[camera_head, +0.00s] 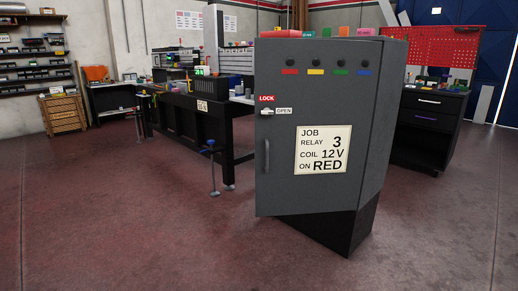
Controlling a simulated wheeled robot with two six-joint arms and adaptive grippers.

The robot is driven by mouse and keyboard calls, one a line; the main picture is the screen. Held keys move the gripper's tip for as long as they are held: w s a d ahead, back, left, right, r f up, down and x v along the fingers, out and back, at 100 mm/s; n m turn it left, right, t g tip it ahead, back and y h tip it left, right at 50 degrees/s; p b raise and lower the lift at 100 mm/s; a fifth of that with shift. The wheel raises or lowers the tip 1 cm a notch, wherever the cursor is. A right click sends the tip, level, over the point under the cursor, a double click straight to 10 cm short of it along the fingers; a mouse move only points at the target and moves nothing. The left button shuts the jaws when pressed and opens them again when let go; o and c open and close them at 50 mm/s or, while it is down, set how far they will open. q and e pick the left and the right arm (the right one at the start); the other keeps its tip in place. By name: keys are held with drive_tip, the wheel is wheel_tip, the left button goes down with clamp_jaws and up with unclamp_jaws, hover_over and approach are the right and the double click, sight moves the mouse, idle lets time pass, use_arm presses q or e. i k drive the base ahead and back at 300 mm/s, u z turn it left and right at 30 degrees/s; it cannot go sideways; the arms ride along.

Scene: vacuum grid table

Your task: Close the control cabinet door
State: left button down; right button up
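The grey control cabinet door (285,185) faces me in the head view, with its handle (266,156) on the left edge and its hinge side on the right. The door's bottom edge is out of line with the black plinth (345,228), so the door appears to stand partly open. A small white latch (267,112) sits between a red LOCK label (266,99) and an OPEN label (284,111). The cabinet's right side (385,120) shows; its inside is hidden behind the door. Neither of my grippers is in view.
A dark workbench (195,115) with equipment stands behind to the left. A black drawer unit (430,125) with a red pegboard (443,50) stands behind to the right. A thin post stand (212,170) is left of the cabinet. The floor in front is clear.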

sight(310, 154)
drive_tip(key=z, duration=0.7)
drive_tip(key=i, duration=0.65)
drive_tip(key=z, duration=0.8)
drive_tip(key=i, duration=0.9)
drive_tip(key=u, duration=0.4)
